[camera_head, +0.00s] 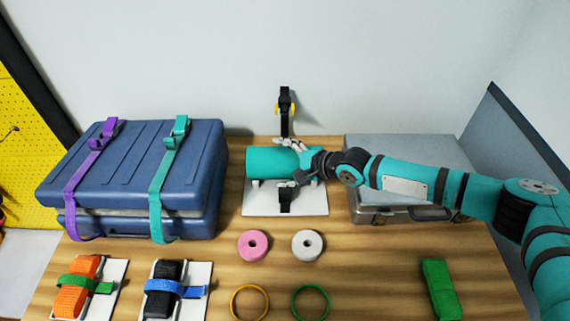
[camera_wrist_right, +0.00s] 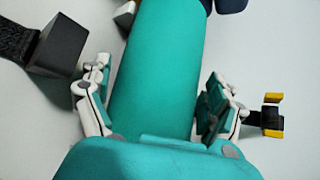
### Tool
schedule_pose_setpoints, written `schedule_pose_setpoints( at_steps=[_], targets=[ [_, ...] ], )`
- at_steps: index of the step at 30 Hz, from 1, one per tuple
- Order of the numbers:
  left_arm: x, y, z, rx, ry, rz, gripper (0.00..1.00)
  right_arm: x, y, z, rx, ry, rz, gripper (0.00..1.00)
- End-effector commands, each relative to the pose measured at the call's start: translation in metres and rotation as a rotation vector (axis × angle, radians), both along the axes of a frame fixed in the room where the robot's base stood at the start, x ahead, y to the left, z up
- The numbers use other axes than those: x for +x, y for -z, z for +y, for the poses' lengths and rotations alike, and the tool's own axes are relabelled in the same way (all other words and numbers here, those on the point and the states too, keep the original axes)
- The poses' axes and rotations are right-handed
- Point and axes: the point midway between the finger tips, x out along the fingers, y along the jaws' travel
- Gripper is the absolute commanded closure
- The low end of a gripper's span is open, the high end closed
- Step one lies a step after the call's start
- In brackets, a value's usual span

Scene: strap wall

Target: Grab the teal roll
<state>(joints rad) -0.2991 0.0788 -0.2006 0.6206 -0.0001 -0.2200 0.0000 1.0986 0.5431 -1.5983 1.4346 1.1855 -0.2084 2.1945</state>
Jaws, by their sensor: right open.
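The teal roll (camera_head: 266,162) lies on its side on a white base plate (camera_head: 262,208) at the middle of the table. It also fills the middle of the right wrist view (camera_wrist_right: 160,75). My right gripper (camera_head: 297,162) comes in from the right, its two fingers open around the roll's right part. In the right wrist view the right gripper's fingers (camera_wrist_right: 158,98) stand on either side of the roll. A small gap shows beside each finger there; whether either touches is hard to tell. The left gripper is not in view.
A black strap with a buckle (camera_head: 285,105) rises behind the roll. A blue case (camera_head: 140,175) with two straps stands left, a grey case (camera_head: 385,212) right, under my right arm. Pink (camera_head: 253,245) and white (camera_head: 308,245) rolls lie in front. A green folded strap (camera_head: 440,288) lies front right.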

Motion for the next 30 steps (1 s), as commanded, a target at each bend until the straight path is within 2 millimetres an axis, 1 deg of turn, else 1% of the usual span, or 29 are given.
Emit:
schedule_pose_setpoints(
  at_steps=[1,9,11,17,20,23,30],
  targets=[
    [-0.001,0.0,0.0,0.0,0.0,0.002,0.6,0.0,0.0,0.0,0.0,0.0,0.0,0.11],
    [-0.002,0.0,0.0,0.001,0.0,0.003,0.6,-0.001,0.001,0.0,-0.001,-0.001,0.002,0.47],
    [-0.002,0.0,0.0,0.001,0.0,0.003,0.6,-0.001,0.001,0.0,-0.001,-0.001,0.002,0.53],
    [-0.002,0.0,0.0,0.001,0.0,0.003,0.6,-0.001,0.0,0.0,0.001,-0.001,0.003,0.54],
    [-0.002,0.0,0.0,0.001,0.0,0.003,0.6,-0.001,-0.005,0.0,0.001,0.0,0.004,0.54],
    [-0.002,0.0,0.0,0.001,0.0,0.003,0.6,-0.001,-0.02,0.0,0.004,0.0,0.001,0.54],
    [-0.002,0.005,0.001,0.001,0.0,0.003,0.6,0.0,-0.069,0.0,0.003,0.001,-0.001,0.54]
  ],
)
